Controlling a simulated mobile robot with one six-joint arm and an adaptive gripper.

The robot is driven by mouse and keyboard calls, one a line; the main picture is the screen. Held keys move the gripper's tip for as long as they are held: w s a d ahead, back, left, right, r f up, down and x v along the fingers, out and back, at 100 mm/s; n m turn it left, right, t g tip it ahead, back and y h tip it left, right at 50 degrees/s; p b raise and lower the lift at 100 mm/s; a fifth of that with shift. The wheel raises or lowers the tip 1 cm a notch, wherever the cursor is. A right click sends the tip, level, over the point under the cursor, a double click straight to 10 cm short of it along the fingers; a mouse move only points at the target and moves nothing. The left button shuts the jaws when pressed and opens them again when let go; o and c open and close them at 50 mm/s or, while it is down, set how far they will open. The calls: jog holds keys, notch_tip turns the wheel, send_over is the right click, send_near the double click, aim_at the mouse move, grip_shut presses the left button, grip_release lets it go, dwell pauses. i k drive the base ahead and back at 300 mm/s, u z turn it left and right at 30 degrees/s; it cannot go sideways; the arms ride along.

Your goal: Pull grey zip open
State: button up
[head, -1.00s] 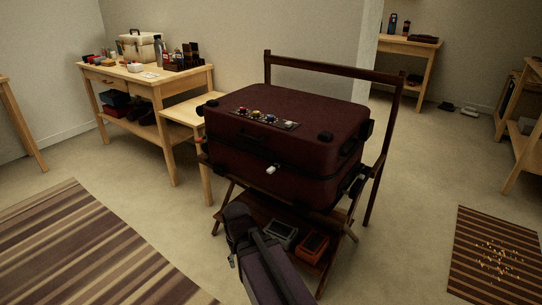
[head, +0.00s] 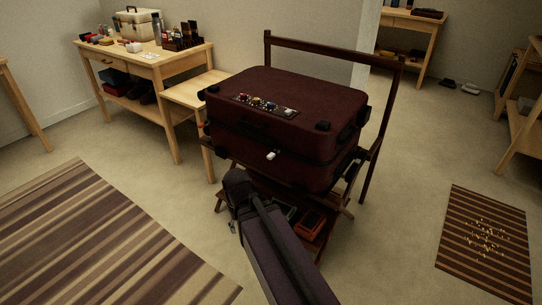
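The dark red suitcase (head: 300,92) lies flat on a dark wooden folding rack, with its lid down. A small pale grey-white tab (head: 271,156), which looks like the zip pull, sits on the seam along the suitcase's near side. On the lid is a strip (head: 263,105) with several small coloured knobs. My dark arm (head: 268,240) reaches up from the bottom of the picture, and its visible end is below and left of the pale tab, apart from it. I cannot make out my gripper or its fingers.
The rack's tall back bar (head: 335,48) rises behind the suitcase. An orange-rimmed box (head: 308,224) sits on the rack's lower shelf, beside my arm. A wooden workbench (head: 140,56) stands at the back left. Striped rugs lie left (head: 80,230) and right (head: 487,240). The floor between is clear.

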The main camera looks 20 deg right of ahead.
aim_at(272, 155)
jog(key=u, duration=0.25)
jog(key=k, duration=1.45)
jog(key=z, duration=0.45)
jog(key=i, duration=1)
